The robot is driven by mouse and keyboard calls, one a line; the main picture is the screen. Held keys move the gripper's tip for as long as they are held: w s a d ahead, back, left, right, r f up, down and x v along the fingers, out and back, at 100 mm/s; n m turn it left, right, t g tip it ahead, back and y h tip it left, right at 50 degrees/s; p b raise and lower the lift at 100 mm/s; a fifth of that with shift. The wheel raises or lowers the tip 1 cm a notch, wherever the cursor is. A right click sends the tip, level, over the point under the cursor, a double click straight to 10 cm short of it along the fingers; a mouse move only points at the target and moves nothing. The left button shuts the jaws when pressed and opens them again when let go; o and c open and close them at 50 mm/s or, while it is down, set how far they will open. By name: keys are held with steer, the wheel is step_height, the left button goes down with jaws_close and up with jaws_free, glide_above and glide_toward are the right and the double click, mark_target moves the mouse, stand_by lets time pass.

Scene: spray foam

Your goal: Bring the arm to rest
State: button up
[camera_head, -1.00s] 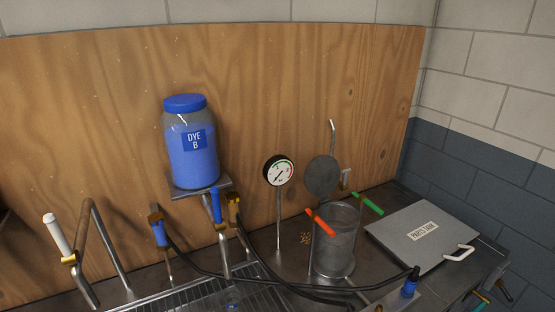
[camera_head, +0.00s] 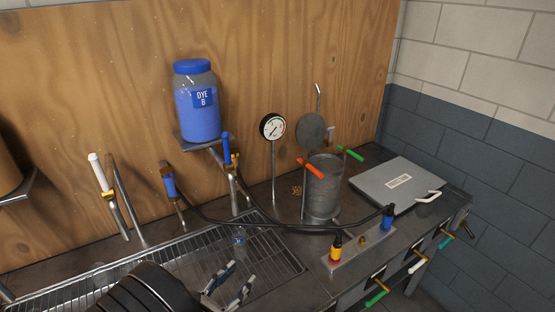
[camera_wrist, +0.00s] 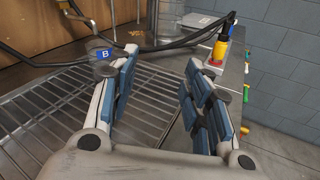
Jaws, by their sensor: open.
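My gripper (camera_head: 230,286) is in the lower middle of the head view, over the right part of the wire rack. Its blue-padded fingers are apart with nothing between them. In the wrist view my gripper (camera_wrist: 155,90) also shows open and empty. A small clear cup with a blue "B" label (camera_wrist: 101,54) stands on the rack just beyond the left finger. In the head view this cup (camera_head: 239,240) stands near the rack's back edge, apart from the fingers.
A metal rack (camera_head: 270,262) covers the sink. Black hoses (camera_head: 300,229) cross behind it. A yellow-and-red connector (camera_head: 336,248) and a blue one (camera_head: 387,217) stand on the right. A steel cylinder (camera_head: 322,190), gauge (camera_head: 272,127), dye jar (camera_head: 197,105) and grey lid (camera_head: 396,184) are farther back.

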steer(key=s+d+r+m+g, duration=0.4)
steer(key=d+r+m+g, duration=0.3)
steer(key=d, duration=0.4)
steer(key=s+d+r+m+g, duration=0.3)
steer(key=d+r+m+g, duration=0.2)
steer(key=d+r+m, duration=0.5)
steer(key=s+d+r+m+y, duration=0.2)
steer(key=s+m+y, duration=0.2)
steer(key=s, duration=0.3)
steer(key=s+d+r+m+t+y, duration=0.1)
steer(key=s+d+r+m+y, duration=0.1)
steer(key=s+m+y, duration=0.2)
steer(key=s+m, duration=0.2)
steer(key=s, duration=0.1)
steer(key=shift+s+d+r+t+y, duration=0.15)
steer(key=shift+s+r+t+y, duration=0.1)
steer(key=shift+r+t+y, duration=0.05)
steer(key=shift+s+a+r+m+t, duration=0.1)
steer(key=shift+a+r+m+t, duration=0.15)
steer(key=shift+m+t, duration=0.15)
